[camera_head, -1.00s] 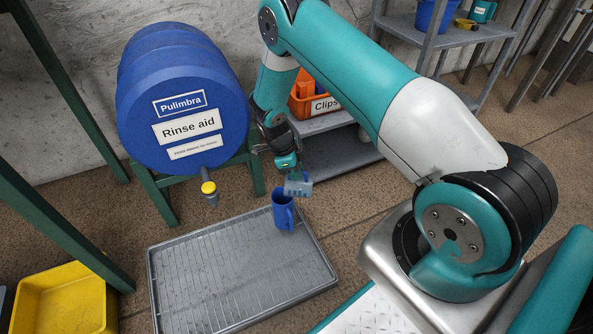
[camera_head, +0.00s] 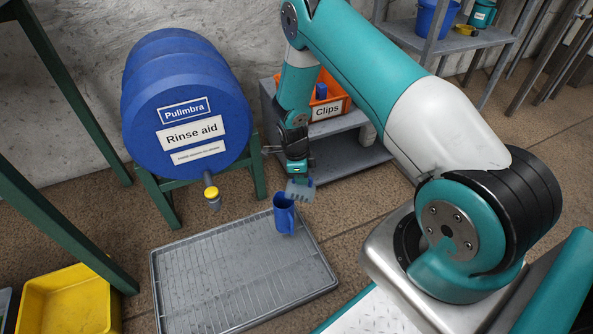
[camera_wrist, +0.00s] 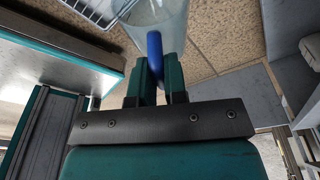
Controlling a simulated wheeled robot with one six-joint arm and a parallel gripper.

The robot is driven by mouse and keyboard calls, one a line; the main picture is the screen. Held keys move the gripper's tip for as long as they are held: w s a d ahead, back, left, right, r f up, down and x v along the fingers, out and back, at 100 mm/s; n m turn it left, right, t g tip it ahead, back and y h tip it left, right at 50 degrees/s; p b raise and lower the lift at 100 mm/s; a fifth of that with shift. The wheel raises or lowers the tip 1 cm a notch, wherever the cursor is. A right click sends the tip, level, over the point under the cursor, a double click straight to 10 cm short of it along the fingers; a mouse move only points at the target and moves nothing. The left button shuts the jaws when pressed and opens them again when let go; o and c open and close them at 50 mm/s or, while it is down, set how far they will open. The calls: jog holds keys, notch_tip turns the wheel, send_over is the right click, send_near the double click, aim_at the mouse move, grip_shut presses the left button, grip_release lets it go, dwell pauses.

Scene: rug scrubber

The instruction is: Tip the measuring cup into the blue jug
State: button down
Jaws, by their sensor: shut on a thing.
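The blue jug (camera_head: 284,216) stands upright on the right back part of the grey ribbed tray (camera_head: 240,278). The clear measuring cup (camera_head: 299,189) is held just above the jug's mouth, a little to its right. It looks tilted, but how far I cannot tell. My gripper (camera_head: 297,172) is above the cup and shut on its blue handle. In the wrist view my gripper's teal fingers (camera_wrist: 158,82) close around the blue handle, and the clear cup (camera_wrist: 158,22) shows beyond them. Whether any liquid is in the cup or jug I cannot tell.
A blue Rinse aid drum (camera_head: 185,105) with a yellow-capped tap (camera_head: 212,195) stands at the left on a green frame. An orange Clips bin (camera_head: 335,105) sits on a grey shelf behind my gripper. A yellow crate (camera_head: 70,300) is at the lower left.

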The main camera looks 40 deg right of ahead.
aim_at(313, 186)
jog(key=shift+s+d+r+t+y+p, duration=0.25)
jog(key=shift+s+d+t+y+p, duration=0.25)
jog(key=shift+s+d+t+y, duration=0.6)
jog(key=shift+s+d+f+t+y+b, duration=0.25)
jog(key=shift+d+f+t+y+b, duration=0.3)
jog(key=shift+y, duration=0.45)
jog(key=shift+s+d+f+t+y+b, duration=0.15)
jog(key=shift+f+t+y+b, duration=0.15)
jog(key=shift+t+y, duration=0.15)
jog(key=shift+s+d+f+t+y+b, duration=0.15)
jog(key=shift+f+t+y+b, duration=0.15)
jog(key=shift+t, duration=0.2)
jog(key=shift+t+y+b, duration=0.3)
jog(key=shift+t+y, duration=0.1)
jog(key=shift+y, duration=0.15)
jog(key=f+b, duration=0.1)
jog(key=t+y+b, duration=0.1)
jog(key=b, duration=0.1)
jog(key=shift+s+d+f, duration=0.15)
jog(key=shift+s+f, duration=0.05)
jog(key=shift+f, duration=0.2)
jog(key=shift+f+t+y+b, duration=0.15)
jog(key=shift+t+y+b, duration=0.25)
jog(key=shift+y+b, duration=0.1)
jog(key=shift+r, duration=0.3)
